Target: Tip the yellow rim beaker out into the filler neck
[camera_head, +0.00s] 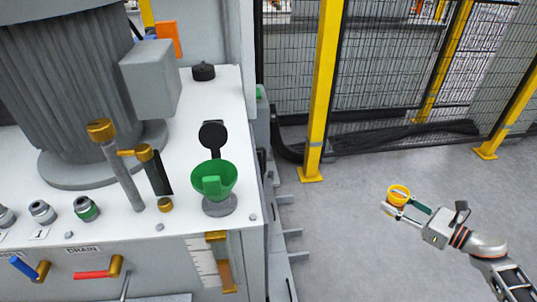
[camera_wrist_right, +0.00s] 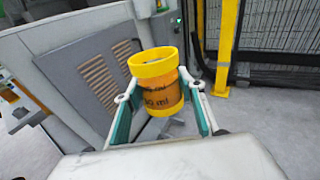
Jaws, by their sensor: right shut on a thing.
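The yellow rim beaker (camera_head: 399,191) is held by my right gripper (camera_head: 400,205) out over the floor, to the right of the machine. In the right wrist view the beaker (camera_wrist_right: 156,82) stands roughly upright between the teal pads of the gripper (camera_wrist_right: 160,115), with amber sides and dark volume marks. Its contents cannot be made out. The filler neck (camera_head: 219,206) on the white machine top has a green funnel (camera_head: 216,177) in it, and a black cap (camera_head: 212,135) stands open behind it. The beaker is well apart from the funnel. My left gripper is not in view.
A large grey ribbed motor (camera_head: 65,80) and brass-topped pipes (camera_head: 120,165) stand left of the funnel. A yellow post (camera_head: 322,100) and mesh fence are behind. Red (camera_head: 95,273) and blue handles are on the front face.

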